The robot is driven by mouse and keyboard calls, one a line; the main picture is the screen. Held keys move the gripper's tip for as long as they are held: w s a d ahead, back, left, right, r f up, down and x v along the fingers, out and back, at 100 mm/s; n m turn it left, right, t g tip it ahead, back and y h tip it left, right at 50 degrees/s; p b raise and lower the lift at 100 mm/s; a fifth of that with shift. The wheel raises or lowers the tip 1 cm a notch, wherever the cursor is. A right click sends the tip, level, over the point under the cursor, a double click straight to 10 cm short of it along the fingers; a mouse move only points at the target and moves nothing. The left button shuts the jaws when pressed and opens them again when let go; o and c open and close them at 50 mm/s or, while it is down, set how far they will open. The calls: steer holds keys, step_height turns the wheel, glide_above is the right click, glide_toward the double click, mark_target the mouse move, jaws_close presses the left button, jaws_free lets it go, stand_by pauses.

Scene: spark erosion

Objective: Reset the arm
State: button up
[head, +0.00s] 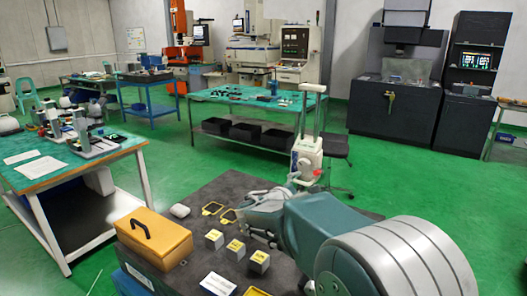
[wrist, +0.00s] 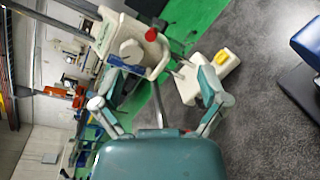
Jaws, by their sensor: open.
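My arm reaches from the lower right over the dark table (head: 215,207) in the head view. My gripper (head: 263,208) is partly hidden by my own links there. In the wrist view my gripper (wrist: 157,88) shows its two fingers spread apart, with nothing held between them. A white upright instrument (head: 308,155) with a red knob stands just beyond my arm. It also shows in the wrist view (wrist: 122,42), behind the fingers; whether a finger touches it I cannot tell.
On the dark table are a yellow case (head: 152,240), several yellow-topped blocks (head: 236,250), yellow-rimmed frames (head: 212,209) and a white rounded object (head: 180,211). A green-topped bench (head: 100,160) stands left, another (head: 255,97) behind. Green floor (head: 400,165) lies open at right.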

steer(key=s+d+m+g+y, duration=0.2)
steer(key=s+d+m+g, duration=0.25)
steer(key=s, duration=0.55)
steer(key=s+d+m+g+y, duration=0.1)
steer(key=s+d+m+g, duration=0.3)
steer(key=s, duration=0.6)
steer(key=s+a+f+m+y, duration=0.1)
steer(key=s+a+m+y, duration=0.1)
steer(key=s, duration=0.3)
steer(key=s+a+f+m+t+y, duration=0.1)
steer(key=s+a+f+m+y, duration=0.1)
steer(key=s, duration=0.3)
steer(key=s+a+f+m+y, duration=0.1)
steer(key=s+a+m+y, duration=0.1)
steer(key=s, duration=0.4)
steer(key=m+y, duration=0.1)
steer(key=m, duration=0.1)
steer(key=shift+f+m+y, duration=0.35)
steer(key=shift+y, duration=0.05)
steer(key=shift+w+d+t, duration=0.1)
steer(key=shift+t, duration=0.15)
